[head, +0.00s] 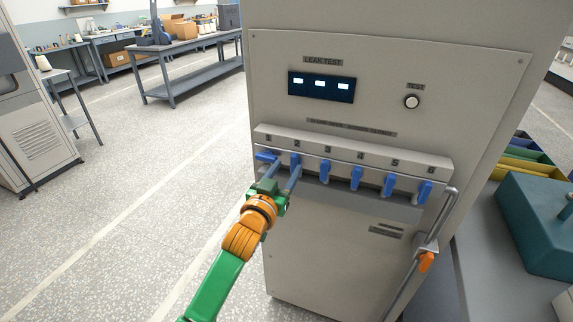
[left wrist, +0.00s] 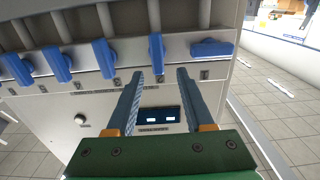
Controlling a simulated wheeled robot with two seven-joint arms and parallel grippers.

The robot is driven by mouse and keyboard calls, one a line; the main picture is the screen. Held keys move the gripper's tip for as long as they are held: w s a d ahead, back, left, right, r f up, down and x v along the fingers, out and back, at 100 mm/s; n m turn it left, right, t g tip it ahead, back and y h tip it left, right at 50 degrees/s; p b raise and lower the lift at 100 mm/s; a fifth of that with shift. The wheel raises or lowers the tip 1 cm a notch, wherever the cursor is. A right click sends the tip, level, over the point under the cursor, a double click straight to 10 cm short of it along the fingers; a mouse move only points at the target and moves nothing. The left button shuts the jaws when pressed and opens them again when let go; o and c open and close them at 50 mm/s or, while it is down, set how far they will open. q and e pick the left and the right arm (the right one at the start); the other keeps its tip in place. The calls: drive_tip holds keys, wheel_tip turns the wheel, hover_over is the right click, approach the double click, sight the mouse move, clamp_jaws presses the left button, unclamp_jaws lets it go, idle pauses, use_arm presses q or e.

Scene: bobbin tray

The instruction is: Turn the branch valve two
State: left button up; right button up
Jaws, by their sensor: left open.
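The blue handle of branch valve two (head: 295,159) is under the number 2 on the grey manifold and points downward. It also shows in the left wrist view (left wrist: 156,53), upright. My left gripper (head: 287,166) is open, its two blue-grey fingers pointing at the manifold. In the left wrist view, the left gripper (left wrist: 160,74) has valve two's handle lined up with the gap between its fingertips. Whether the tips reach past the handle's end is hard to tell, and I see no contact. My right gripper is not in view.
Valve one's handle (head: 266,156) lies sideways, close to the left finger. Valve three's handle (head: 326,171) hangs down on the other side, with several more beyond. A metal pipe with an orange handle (head: 427,262) stands at the right. The floor left of the cabinet is clear.

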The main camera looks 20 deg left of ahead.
sight(293, 162)
use_arm(q)
drive_tip(key=w, duration=0.4)
drive_tip(key=shift+d+f, duration=0.1)
drive_tip(key=shift+d, duration=0.15)
drive_tip(key=shift+s, duration=0.1)
clamp_jaws()
